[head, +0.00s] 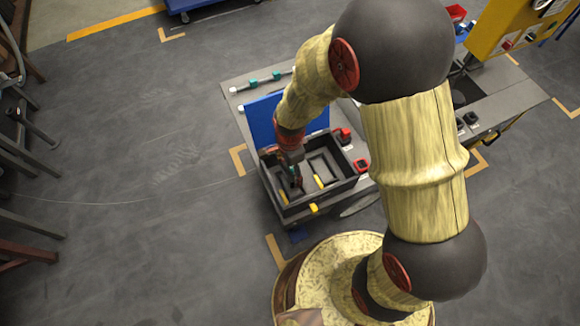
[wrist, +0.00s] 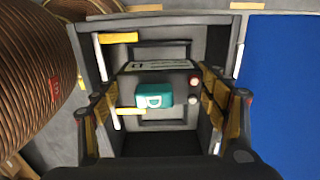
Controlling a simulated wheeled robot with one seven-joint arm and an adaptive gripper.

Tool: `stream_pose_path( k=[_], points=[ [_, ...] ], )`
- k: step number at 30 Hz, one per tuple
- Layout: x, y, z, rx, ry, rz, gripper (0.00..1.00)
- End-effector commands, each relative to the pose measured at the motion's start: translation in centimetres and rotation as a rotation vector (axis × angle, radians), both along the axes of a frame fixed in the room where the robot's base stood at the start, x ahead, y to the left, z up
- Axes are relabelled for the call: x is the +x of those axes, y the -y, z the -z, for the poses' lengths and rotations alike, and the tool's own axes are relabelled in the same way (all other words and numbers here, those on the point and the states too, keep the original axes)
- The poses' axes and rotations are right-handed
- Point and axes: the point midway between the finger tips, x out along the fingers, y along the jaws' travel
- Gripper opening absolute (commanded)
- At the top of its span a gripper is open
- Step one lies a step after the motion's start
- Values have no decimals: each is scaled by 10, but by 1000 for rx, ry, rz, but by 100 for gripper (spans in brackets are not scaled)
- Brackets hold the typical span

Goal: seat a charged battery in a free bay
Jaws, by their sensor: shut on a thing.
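My gripper (head: 294,180) reaches down into an open black chassis box (head: 338,188) on a grey cart in the head view. In the wrist view my gripper (wrist: 158,100) is shut on a dark battery (wrist: 157,70) with a teal patch on top and a red and a grey round terminal at its right. The battery lies between the fingers, inside the outline of the box (wrist: 222,45). Recessed frames show beyond and below it. I cannot tell whether the battery touches the box floor. In the head view my arm and fingers mostly hide it.
Yellow tabs (wrist: 118,38) stand by the recesses. A blue panel (head: 262,118) rises behind the box and shows at right in the wrist view (wrist: 280,90). Red-and-black items (head: 345,136) sit beside the box. A yellow station (head: 508,28) stands upper right.

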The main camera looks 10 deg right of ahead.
Motion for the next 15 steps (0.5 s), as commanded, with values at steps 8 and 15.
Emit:
stream_pose_path(
  k=[8, 15],
  points=[
    [1, 0, 31, 0, 1, -1, 26],
    [1, 0, 51, 0, 1, -1, 26]
  ],
)
